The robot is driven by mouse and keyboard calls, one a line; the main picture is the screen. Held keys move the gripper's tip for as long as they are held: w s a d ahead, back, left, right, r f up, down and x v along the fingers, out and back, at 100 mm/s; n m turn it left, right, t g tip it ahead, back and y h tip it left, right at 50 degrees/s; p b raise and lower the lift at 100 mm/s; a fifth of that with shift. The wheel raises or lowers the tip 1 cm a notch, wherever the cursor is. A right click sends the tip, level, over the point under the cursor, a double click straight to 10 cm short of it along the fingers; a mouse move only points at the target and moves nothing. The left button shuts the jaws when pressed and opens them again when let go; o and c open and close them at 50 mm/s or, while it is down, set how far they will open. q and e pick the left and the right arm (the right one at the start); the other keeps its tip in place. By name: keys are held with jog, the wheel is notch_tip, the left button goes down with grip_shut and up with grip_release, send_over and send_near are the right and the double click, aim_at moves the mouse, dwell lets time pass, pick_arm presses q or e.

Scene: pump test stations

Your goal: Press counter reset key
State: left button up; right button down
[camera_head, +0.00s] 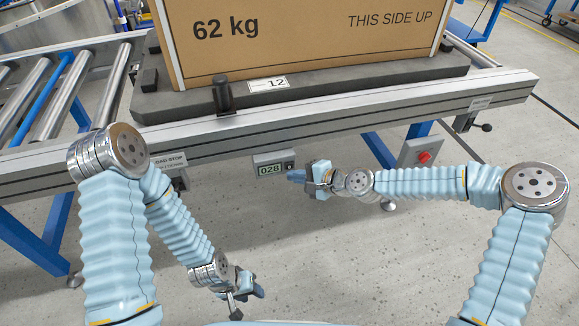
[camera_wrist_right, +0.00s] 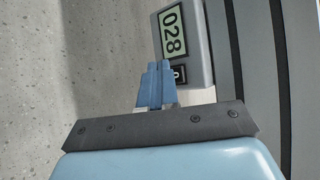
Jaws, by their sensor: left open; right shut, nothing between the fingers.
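The counter (camera_head: 268,168) is a small grey box hung under the conveyor's front rail, with a display reading 028. It also shows in the right wrist view (camera_wrist_right: 171,30). Its small dark reset key (camera_wrist_right: 181,73) sits beside the display and is partly hidden behind my fingertips in the wrist view. My right gripper (camera_head: 295,176) is shut and empty, its blue fingertips close to the key end of the counter. I cannot tell whether they touch the key. My left gripper (camera_head: 248,302) is open and empty, low above the floor, away from the counter.
A large cardboard box (camera_head: 300,35) marked 62 kg stands on a dark pallet (camera_head: 370,82) on the roller conveyor. A black stop post (camera_head: 222,95) stands at its front. A red switch (camera_head: 424,157) on a grey box hangs right of my right gripper. Open floor lies below.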

jog(key=shift+w, duration=0.1)
dwell(0.5)
jog(key=shift+w+a, duration=0.15)
jog(key=shift+w, duration=0.15)
jog(key=shift+w+a+b, duration=0.1)
jog(key=shift+w+b, duration=0.2)
jog(key=shift+w, duration=0.15)
dwell(0.6)
jog(key=shift+s, duration=0.15)
jog(key=shift+s+d, duration=0.25)
jog(key=shift+s, duration=0.45)
jog(key=shift+s, duration=0.1)
jog(key=s, duration=0.1)
jog(key=s+d, duration=0.1)
jog(key=s, duration=0.2)
jog(key=shift+s+d+p, duration=0.25)
jog(key=shift+p, duration=0.05)
dwell(0.6)
